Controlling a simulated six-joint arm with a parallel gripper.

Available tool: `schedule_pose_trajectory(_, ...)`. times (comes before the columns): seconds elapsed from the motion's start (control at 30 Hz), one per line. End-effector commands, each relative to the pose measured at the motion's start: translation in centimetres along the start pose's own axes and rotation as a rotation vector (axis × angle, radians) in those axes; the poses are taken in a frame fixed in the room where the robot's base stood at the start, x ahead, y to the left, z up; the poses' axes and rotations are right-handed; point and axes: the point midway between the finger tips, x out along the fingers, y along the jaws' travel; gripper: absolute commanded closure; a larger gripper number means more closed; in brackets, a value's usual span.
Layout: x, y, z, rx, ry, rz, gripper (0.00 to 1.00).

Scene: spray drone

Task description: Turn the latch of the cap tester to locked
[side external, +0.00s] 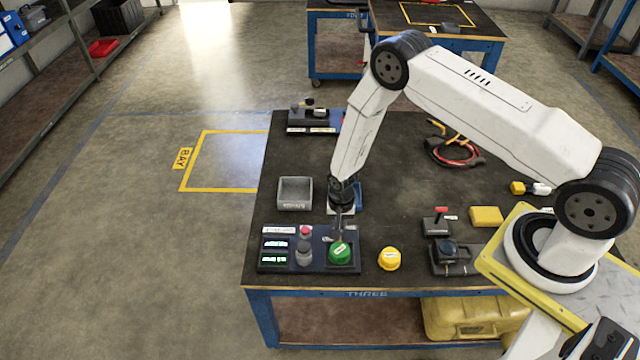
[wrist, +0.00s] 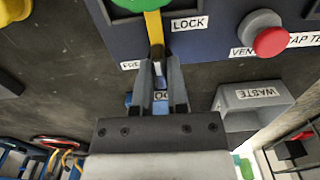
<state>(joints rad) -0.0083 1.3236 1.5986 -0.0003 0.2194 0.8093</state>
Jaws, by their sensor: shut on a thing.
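The cap tester (side external: 318,262) is a dark blue panel at the table's front left; it fills the top of the wrist view (wrist: 213,38). A green cap (side external: 341,253) sits on it, with its edge in the wrist view (wrist: 130,4). The latch (wrist: 153,25) is a yellow lever running from the green cap to my gripper (wrist: 159,70). Its tip lies between the jaws, which are shut on it. The lever stands between the LOCK label (wrist: 188,23) and a partly hidden FRE... label (wrist: 130,65). In the side view my gripper (side external: 340,226) is just behind the green cap.
A red button (side external: 306,230) stands on the tester, left of the green cap. A grey WASTE tray (side external: 295,180) is behind it. A yellow cap (side external: 389,259) and a black fixture (side external: 452,257) stand to the right.

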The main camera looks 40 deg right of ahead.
Motion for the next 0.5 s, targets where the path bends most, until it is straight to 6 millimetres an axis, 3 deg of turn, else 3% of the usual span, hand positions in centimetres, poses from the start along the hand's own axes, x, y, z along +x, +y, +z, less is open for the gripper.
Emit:
schedule_pose_trajectory(0.03, -0.03, 0.02, 0.09, 0.002, -0.002, 0.002, 0.79)
schedule_pose_trajectory(0.13, -0.03, 0.01, 0.08, 0.002, -0.002, 0.001, 0.47)
schedule_pose_trajectory(0.5, -0.08, -0.01, 0.01, 0.0, 0.0, 0.0, 0.47)
